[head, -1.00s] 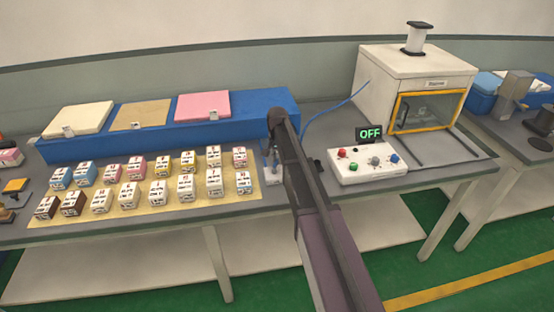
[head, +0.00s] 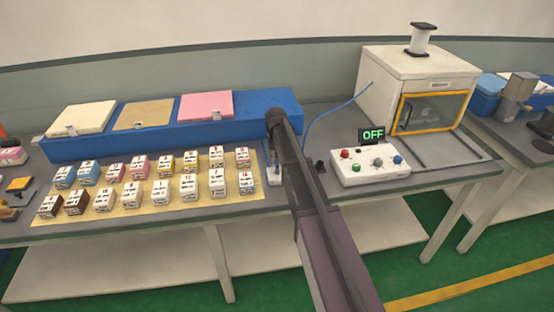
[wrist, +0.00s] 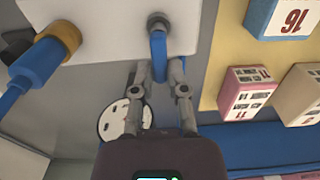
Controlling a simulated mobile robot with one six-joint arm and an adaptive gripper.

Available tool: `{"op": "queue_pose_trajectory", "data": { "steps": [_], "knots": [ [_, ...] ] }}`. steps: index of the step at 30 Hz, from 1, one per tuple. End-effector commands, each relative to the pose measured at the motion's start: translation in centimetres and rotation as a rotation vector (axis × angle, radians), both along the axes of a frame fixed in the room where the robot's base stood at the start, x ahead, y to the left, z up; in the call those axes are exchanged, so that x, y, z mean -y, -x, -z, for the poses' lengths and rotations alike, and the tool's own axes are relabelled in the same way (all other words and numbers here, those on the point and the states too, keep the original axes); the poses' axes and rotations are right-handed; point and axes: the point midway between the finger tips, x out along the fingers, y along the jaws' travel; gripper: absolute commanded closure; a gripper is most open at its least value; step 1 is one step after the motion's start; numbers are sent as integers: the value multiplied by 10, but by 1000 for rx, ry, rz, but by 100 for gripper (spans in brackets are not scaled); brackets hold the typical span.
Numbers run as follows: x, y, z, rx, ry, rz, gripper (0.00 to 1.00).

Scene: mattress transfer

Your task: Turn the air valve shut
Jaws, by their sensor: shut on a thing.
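The air valve shows in the wrist view as a blue lever handle (wrist: 158,50) on a round grey pivot (wrist: 158,22), set on a white block (wrist: 105,22). The handle runs straight down the picture from the pivot. My gripper (wrist: 159,72) has its two fingers closed on the handle's sides near its free end. A blue hose (wrist: 32,75) with a brass fitting (wrist: 62,36) joins the block at the left. In the head view my arm covers most of the valve, and only part of its white base (head: 273,175) shows.
A control box (head: 368,167) with coloured buttons and an OFF display (head: 373,135) stands right of my arm. A white chamber (head: 385,85) with a yellow-framed door is behind it. Several small boxes stand on a tan mat (head: 150,202) at left. A blue platform (head: 260,108) lies behind.

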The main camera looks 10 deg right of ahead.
Motion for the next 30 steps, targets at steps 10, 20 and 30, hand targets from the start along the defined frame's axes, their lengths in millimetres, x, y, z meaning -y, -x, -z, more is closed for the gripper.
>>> {"op": "queue_pose_trajectory", "data": {
  "steps": [10,20,30],
  "knots": [
    [-2,1,0,-1,0,-53,100],
    [-2,1,0,-2,-1,-53,52],
    [-2,0,0,-1,0,-51,47]
  ]
}}
